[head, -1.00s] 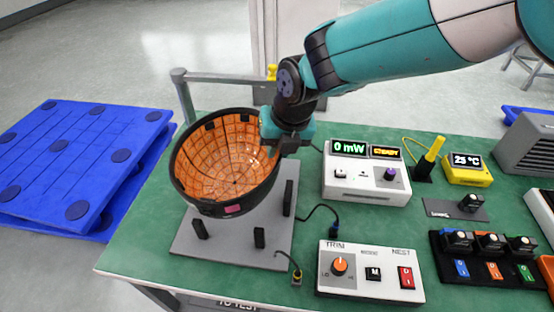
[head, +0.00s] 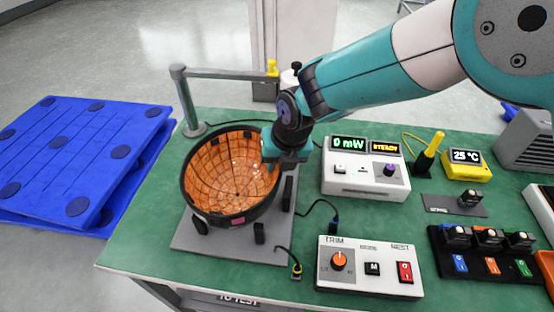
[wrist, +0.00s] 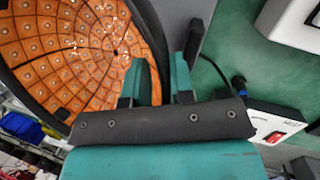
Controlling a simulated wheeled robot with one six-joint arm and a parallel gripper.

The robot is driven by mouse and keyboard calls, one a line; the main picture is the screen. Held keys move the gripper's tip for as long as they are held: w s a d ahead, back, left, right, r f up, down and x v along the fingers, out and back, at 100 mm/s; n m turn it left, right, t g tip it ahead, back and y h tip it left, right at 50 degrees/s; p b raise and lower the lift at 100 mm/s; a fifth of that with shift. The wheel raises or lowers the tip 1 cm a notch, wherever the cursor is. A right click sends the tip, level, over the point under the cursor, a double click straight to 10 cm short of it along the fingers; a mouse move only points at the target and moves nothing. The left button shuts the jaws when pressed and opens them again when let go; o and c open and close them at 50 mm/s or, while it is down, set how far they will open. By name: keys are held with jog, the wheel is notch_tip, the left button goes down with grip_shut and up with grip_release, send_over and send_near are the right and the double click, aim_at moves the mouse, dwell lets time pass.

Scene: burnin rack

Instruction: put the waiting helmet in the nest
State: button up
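The helmet (head: 205,205) is an open-side-up black shell with an orange tiled lining; the lining also fills the upper left of the wrist view (wrist: 75,50). It sits among the black posts of the nest, a grey plate (head: 190,243) on the green bench. I cannot tell whether its underside touches the plate. My gripper (head: 281,163) is at the helmet's right rim. In the wrist view its two teal fingers (wrist: 161,82) straddle the dark rim and appear closed on it. The far posts are hidden behind the helmet.
A white control box (head: 370,268) with an orange knob and red switch stands right of the nest. A white power meter (head: 365,172) reading 0 mW is behind it. A grey rail post (head: 188,105) stands at the back left. Cables lie beside the plate.

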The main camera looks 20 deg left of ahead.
jog(key=shift+o, duration=1.3)
jog(key=shift+r, duration=0.3)
jog(key=b+v, duration=0.1)
jog(key=v, duration=1.1)
jog(key=shift+r, duration=0.15)
